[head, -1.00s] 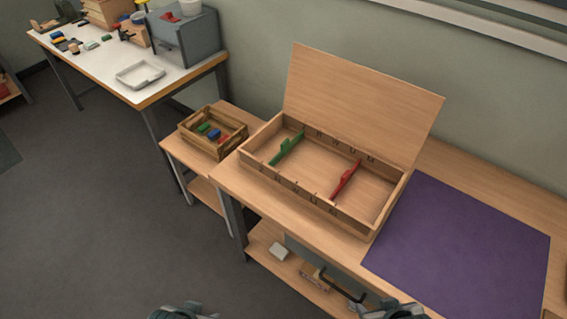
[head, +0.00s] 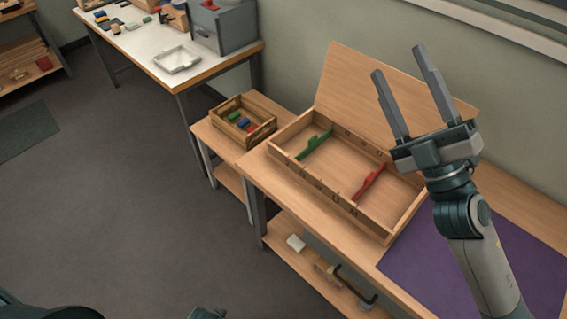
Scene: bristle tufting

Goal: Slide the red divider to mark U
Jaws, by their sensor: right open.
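The red divider (head: 369,182) stands across the right part of an open wooden box (head: 318,189), slanting from near the front wall to the back wall. A green divider (head: 314,146) stands further left in it. Small letters show on the front and back walls, too small to read surely now, so I cannot tell which mark the red divider is at. My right gripper (head: 398,60) is raised above the box's right side, fingers apart, empty, pointing up and hiding part of the lid. Only a sliver of what seems my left gripper (head: 207,314) shows at the bottom edge.
The raised lid (head: 352,88) stands behind the box. A purple mat (head: 425,262) lies to its right. A crate with coloured pieces (head: 219,110) sits on a lower table at left. A white-topped bench (head: 135,40) stands further back. The box's interior between the dividers is clear.

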